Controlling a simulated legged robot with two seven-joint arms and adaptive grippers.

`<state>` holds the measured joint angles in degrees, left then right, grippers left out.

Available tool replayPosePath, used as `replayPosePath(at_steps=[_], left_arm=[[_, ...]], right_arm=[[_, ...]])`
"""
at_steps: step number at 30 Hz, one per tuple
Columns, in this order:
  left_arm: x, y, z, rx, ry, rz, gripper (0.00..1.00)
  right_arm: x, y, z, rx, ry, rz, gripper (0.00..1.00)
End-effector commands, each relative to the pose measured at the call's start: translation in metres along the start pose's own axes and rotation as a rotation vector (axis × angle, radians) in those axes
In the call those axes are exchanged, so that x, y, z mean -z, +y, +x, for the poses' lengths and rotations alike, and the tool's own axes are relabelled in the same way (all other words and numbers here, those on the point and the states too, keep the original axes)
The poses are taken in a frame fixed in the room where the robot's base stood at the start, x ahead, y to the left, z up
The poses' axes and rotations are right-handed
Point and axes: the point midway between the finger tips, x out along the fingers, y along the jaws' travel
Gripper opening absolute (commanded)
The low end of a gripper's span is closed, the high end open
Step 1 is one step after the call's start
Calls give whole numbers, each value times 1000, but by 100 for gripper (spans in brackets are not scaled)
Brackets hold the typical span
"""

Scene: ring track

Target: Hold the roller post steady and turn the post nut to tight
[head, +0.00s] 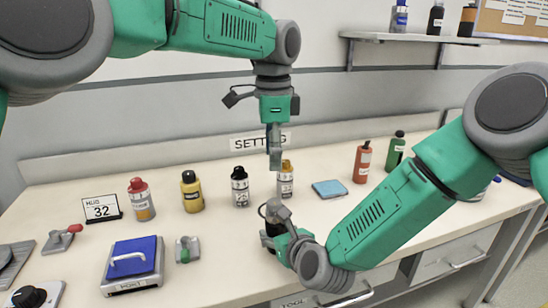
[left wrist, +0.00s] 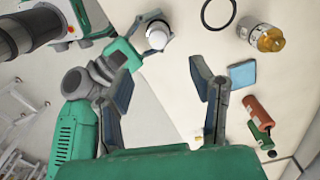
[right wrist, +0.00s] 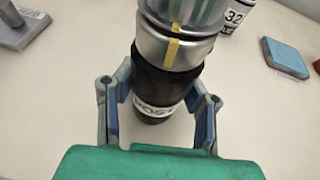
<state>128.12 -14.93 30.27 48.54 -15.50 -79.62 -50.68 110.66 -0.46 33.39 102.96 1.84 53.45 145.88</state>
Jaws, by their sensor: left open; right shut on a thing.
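The roller post (right wrist: 165,88) is a dark upright cylinder with a white label, and it fills the middle of the right wrist view. Above the dark part are a silver collar (right wrist: 158,47) and a ribbed light grey piece (right wrist: 190,10), seemingly the post nut. Yellow marks on these two parts look roughly in line. My right gripper (head: 270,232) is shut around the dark part; its two fingers (right wrist: 160,105) show on either side. My left gripper (head: 274,158) points down above and behind the post, open and empty. In the left wrist view its fingers (left wrist: 165,95) stand wide apart.
A blue-topped block (head: 133,262) and a number sign (head: 102,208) are at left.

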Motion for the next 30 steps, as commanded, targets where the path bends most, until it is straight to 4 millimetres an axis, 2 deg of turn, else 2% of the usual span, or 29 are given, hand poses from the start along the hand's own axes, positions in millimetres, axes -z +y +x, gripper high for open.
replayPosePath(at_steps=[4, 7, 18, 24, 30], left_arm=[[1, -3, 3, 11, 11, -4, 50], [3, -13, 12, 47, 47, -18, 50], [21, -89, 59, 364, 380, -130, 50], [22, -122, 67, 546, 586, -202, 50], [14, -137, 68, 709, 796, -279, 50]], right_arm=[[2, 0, 0, -1, 3, 0, 0], [1, 0, 0, -1, 3, 0, 0], [1, 0, 0, -1, 3, 0, 0], [1, 0, 0, -1, 3, 0, 0], [1, 0, 0, -1, 3, 0, 0]])
